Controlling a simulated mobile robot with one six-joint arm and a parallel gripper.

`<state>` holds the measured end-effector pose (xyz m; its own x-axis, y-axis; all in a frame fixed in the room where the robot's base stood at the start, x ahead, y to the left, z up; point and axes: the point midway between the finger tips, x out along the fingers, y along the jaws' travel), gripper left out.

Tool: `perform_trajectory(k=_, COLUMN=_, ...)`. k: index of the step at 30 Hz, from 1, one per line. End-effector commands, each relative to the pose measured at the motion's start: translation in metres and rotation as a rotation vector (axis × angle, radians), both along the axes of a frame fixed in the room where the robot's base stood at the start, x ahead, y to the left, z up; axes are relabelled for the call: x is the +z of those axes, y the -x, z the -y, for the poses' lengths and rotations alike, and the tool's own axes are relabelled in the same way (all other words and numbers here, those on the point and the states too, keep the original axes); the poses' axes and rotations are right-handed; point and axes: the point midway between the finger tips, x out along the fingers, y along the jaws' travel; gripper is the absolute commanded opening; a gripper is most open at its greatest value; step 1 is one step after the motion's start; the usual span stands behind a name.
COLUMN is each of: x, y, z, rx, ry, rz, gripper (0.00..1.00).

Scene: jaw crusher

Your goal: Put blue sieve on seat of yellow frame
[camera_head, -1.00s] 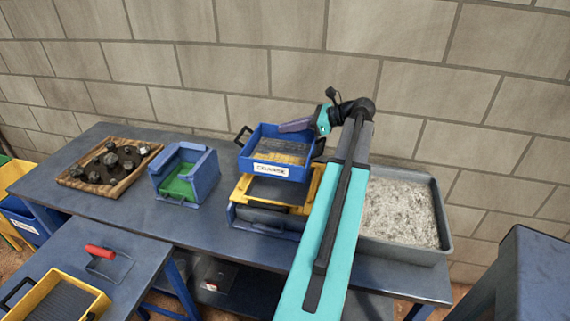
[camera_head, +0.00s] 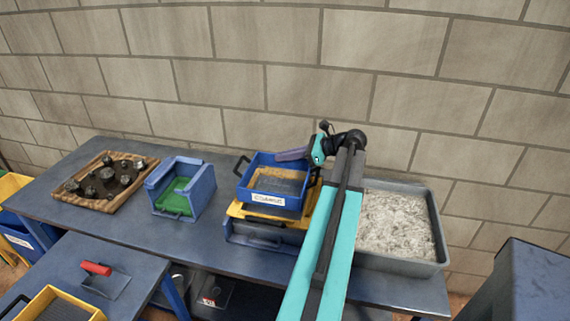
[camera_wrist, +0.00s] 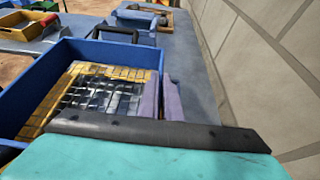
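The blue sieve (camera_head: 277,199), a box with a mesh floor, a white label and black side handles, is over the yellow frame (camera_head: 236,210). Its mesh floor also shows in the wrist view (camera_wrist: 92,94), with yellow visible in and around it. The sieve looks about level and hides most of the frame's top and seat. I cannot tell whether the two touch. My gripper (camera_head: 292,154) is at the sieve's back wall. In the wrist view its purple fingers (camera_wrist: 160,98) are close together, pinching that wall.
A blue box with a green inside (camera_head: 178,192) stands left of the frame, and a wooden tray of dark lumps (camera_head: 104,182) is farther left. A grey tray of pale gravel (camera_head: 398,226) is at the right. A block wall (camera_head: 230,85) stands close behind the table.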

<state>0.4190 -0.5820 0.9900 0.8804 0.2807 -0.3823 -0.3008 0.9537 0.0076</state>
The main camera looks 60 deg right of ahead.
Motion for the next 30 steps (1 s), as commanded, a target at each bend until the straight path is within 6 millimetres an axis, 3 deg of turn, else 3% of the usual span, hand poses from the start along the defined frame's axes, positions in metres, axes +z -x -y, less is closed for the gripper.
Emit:
perform_trajectory(k=12, x=-0.032, y=-0.001, z=0.0, rx=0.0, ry=-0.003, rz=0.001, gripper=0.0)
perform_trajectory(k=26, x=-0.036, y=-0.001, z=-0.001, rx=0.001, ry=-0.002, rz=0.002, gripper=0.0)
perform_trajectory(k=30, x=-0.037, y=-0.001, z=-0.001, rx=0.001, ry=0.0, rz=0.0, gripper=0.23)
